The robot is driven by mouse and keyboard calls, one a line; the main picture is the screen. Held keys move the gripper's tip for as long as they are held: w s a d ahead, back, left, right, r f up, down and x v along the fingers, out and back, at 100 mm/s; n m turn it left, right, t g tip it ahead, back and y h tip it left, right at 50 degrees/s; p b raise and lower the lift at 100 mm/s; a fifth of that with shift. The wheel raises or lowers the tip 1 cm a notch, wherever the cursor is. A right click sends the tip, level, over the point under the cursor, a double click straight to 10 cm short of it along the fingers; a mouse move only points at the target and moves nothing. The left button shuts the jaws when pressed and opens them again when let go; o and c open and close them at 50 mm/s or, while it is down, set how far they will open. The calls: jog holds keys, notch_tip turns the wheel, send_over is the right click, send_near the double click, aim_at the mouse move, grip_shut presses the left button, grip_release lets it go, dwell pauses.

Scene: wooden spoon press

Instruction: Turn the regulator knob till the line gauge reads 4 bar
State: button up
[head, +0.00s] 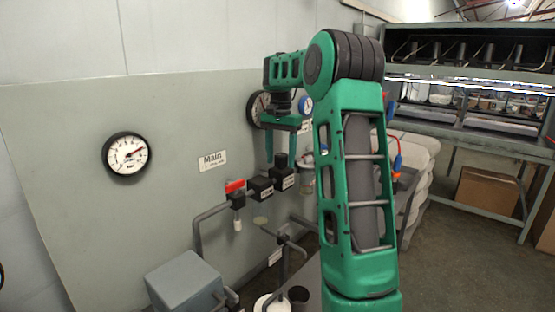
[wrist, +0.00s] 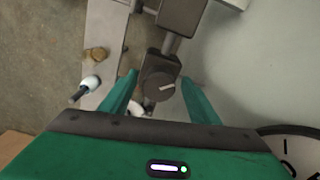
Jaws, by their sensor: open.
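The regulator knob (wrist: 159,87) is dark and round with a pale pointer mark, seen from above in the wrist view. My gripper (wrist: 158,77) is open, with one green finger on each side of the knob; I cannot tell whether either touches it. In the head view my gripper (head: 281,148) points down over the dark regulator body (head: 281,175). A dark-rimmed gauge (head: 257,107) is half hidden behind my gripper, its reading not visible. Part of a gauge (wrist: 290,147) shows at the lower right of the wrist view. Which gauge is the line gauge is unclear.
A red-handled valve (head: 235,187) and black blocks sit left of the regulator. A grey box (head: 184,280) stands below.

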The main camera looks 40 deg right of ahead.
aim_at(280, 154)
jog(key=shift+c, duration=0.4)
jog(key=c, duration=1)
jog(key=shift+n, duration=0.8)
jog(key=o, duration=1.1)
jog(key=shift+r, duration=0.1)
notch_tip(280, 154, up, 11)
jog(key=shift+w+f, duration=0.15)
jog(key=shift+f, duration=0.05)
